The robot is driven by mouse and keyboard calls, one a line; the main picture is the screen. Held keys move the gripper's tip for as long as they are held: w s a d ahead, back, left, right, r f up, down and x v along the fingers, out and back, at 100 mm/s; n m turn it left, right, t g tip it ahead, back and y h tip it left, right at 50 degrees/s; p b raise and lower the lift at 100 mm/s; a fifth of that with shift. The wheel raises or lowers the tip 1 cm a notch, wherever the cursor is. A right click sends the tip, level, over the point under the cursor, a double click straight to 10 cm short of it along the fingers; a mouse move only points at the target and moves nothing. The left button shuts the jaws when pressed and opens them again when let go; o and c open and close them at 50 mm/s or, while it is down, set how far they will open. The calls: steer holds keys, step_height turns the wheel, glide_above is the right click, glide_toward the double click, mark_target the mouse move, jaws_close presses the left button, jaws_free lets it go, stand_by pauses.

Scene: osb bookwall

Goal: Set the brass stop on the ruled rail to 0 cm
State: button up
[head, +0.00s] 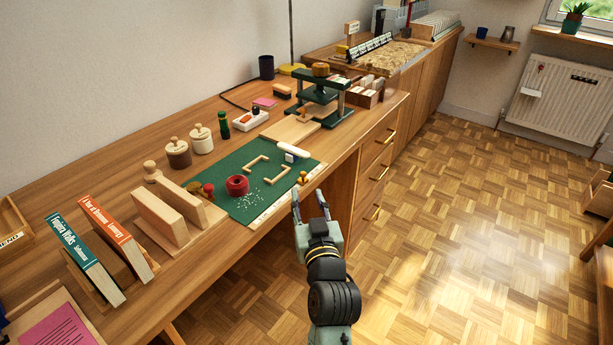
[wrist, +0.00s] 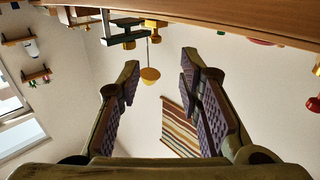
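The ruled rail (head: 264,216) is a pale strip along the front edge of the green cutting mat on the bench. The brass stop (head: 303,178) is a small brass-coloured knobbed piece near the rail's far right end. The rail's marks are too small to read, so I cannot tell the stop's setting. My gripper (head: 309,196) is open and empty, just off the bench's front edge, close to the stop and apart from it. In the wrist view my gripper (wrist: 158,62) shows both fingers spread with nothing between them. I cannot make out the stop there.
A red round dish (head: 237,186) and pale wood frame pieces (head: 277,171) lie on the green mat (head: 230,164). A white roll (head: 293,150) lies near the stop. A green press (head: 322,95) stands farther back. Free floor (head: 430,230) lies right of the bench.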

mark_target(305, 176)
steer(key=w+p, duration=0.1)
steer(key=w, duration=0.2)
steer(key=w+p, duration=0.1)
steer(key=w, duration=0.3)
steer(key=w+a, duration=0.1)
steer(key=w, duration=0.2)
steer(key=shift+w+f+p, duration=0.25)
steer(key=shift+w+p, duration=0.05)
steer(key=shift+p, duration=0.1)
steer(key=shift+c, duration=0.5)
jaws_close()
